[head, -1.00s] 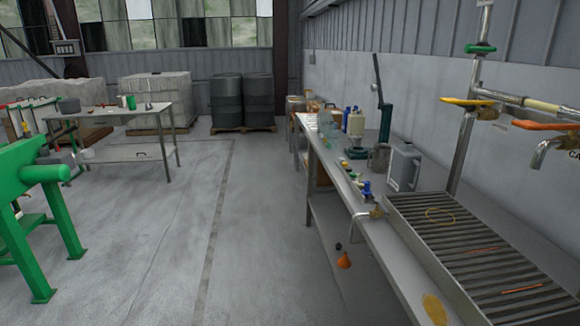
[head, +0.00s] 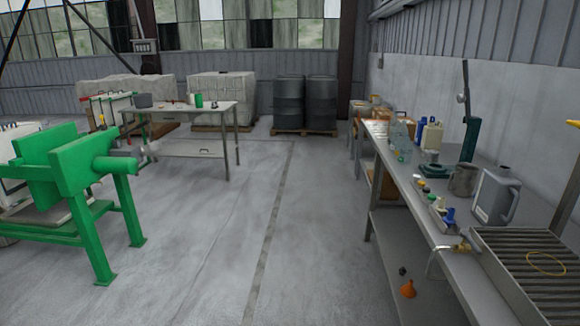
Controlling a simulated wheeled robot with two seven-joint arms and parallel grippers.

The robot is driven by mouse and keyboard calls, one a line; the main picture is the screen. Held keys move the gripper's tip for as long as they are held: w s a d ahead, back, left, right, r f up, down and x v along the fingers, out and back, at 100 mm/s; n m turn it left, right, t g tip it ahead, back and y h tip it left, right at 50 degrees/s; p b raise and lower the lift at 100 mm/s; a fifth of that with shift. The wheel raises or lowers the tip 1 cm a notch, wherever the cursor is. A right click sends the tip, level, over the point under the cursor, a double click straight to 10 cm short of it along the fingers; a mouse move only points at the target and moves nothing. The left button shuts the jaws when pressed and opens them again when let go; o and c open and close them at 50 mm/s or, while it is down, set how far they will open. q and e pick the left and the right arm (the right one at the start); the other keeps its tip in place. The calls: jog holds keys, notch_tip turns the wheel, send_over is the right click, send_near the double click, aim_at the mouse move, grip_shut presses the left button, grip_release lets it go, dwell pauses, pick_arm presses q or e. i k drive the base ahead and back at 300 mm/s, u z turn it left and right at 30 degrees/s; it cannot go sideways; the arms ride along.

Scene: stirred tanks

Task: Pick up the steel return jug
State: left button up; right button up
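A dull grey metal jug (head: 463,180), which looks like the steel return jug, stands upright on the long steel bench (head: 410,206) at the right. It is close to the left of a grey plastic canister (head: 495,195) with a handle. Its finer details are too small to tell. Neither of my grippers is in view.
A slatted drain grate (head: 525,262) is at the bench's near end. Small coloured-cap items (head: 435,200) line its front edge; bottles (head: 432,135) and a green press (head: 469,140) stand behind. A green machine (head: 75,180) is at left. The middle floor (head: 230,240) is clear.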

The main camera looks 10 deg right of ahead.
aim_at(465, 178)
jog(key=u, duration=0.15)
jog(key=i, duration=2.1)
jog(key=z, duration=0.5)
jog(key=i, duration=1.8)
jog(key=z, duration=1.9)
jog(key=i, duration=0.95)
jog(key=z, duration=0.75)
